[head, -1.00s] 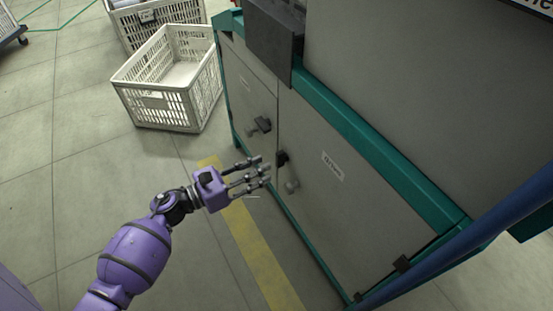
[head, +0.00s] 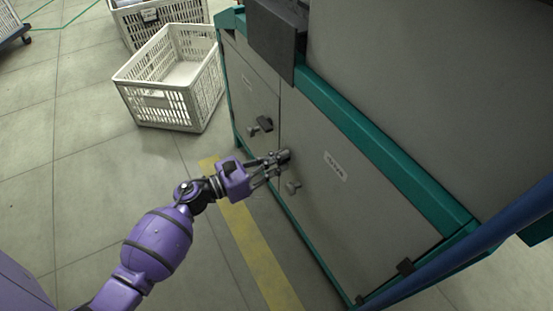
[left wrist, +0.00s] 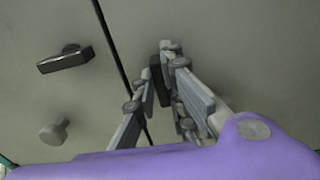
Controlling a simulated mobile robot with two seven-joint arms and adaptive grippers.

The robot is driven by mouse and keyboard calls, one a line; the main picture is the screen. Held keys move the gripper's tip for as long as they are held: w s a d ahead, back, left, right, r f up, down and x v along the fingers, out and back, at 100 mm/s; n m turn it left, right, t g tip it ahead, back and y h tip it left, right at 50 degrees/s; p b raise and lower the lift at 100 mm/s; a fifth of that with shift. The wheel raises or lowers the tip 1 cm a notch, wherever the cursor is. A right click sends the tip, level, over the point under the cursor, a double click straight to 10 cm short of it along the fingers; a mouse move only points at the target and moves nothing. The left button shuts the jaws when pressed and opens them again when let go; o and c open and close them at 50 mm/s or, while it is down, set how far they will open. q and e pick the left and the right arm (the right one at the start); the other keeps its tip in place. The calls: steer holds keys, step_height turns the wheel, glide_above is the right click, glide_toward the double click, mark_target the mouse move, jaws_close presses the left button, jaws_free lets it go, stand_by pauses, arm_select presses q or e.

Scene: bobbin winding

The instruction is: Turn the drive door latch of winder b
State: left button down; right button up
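Winder b's drive door is taken to be the large grey door (head: 345,215) with a white label (head: 335,166). Its dark latch (left wrist: 157,68) is mostly hidden by my fingers. My left gripper (head: 284,156) reaches it from the left; its fingers (left wrist: 164,72) draw together at the tips, on either side of the latch, and appear shut on it. A round knob (head: 293,187) sits on the door below the latch. My right gripper is not in view.
The neighbouring door has its own dark latch (head: 264,123) and a knob (head: 253,132); they also show in the left wrist view (left wrist: 66,59). A white crate (head: 160,110) stands on the floor behind. A blue bar (head: 470,245) crosses the right. Open floor lies left.

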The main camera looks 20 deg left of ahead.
arm_select(q)
steer(key=shift+n, duration=0.4)
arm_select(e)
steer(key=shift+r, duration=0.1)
arm_select(q)
steer(key=n+p, duration=0.1)
steer(key=n, duration=0.4)
steer(key=n+p, duration=0.2)
steer(key=n, duration=0.4)
steer(key=n+p, duration=0.1)
steer(key=n, duration=0.5)
steer(key=shift+w+a+f+p, duration=0.15)
steer(key=shift+a+f+p, duration=0.1)
steer(key=shift+p, duration=0.05)
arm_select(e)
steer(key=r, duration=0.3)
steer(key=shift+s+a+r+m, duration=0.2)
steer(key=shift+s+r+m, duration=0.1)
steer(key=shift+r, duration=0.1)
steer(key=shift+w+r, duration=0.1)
arm_select(q)
steer(key=c, duration=1.8)
jaws_free()
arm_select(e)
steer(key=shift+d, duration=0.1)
